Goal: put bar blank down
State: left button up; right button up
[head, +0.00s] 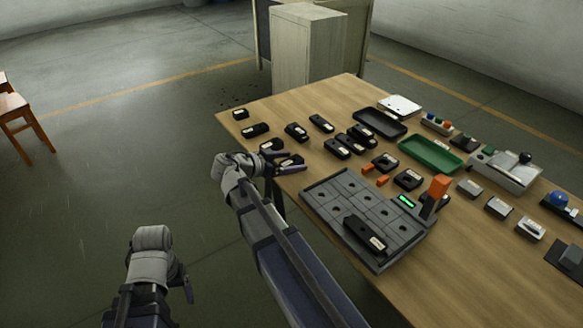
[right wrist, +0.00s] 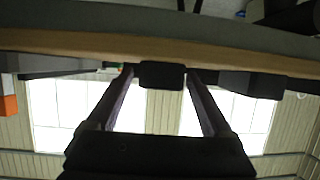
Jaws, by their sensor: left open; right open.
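Several black bars with pale labels stand on the wooden table, and I cannot tell by looks which is the bar blank. One black bar (head: 364,233) lies on the grey gridded plate (head: 335,187). My right gripper (head: 297,161) is open at the table's left edge, with a black bar (head: 291,161) beside its fingers. In the right wrist view, the open fingers (right wrist: 160,78) have a dark block (right wrist: 162,74) between their tips; contact is unclear. My left gripper (head: 185,283) is open, low and left of the table, away from the bars.
A black tray (head: 379,123) and a green tray (head: 431,154) lie towards the back. Small grey blocks (head: 498,207) line the right side. The near right tabletop (head: 470,285) is clear.

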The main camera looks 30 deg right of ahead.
jog(key=shift+d+f, duration=0.1)
jog(key=shift+d, duration=0.1)
grip_shut()
dwell(0.6)
dwell(0.7)
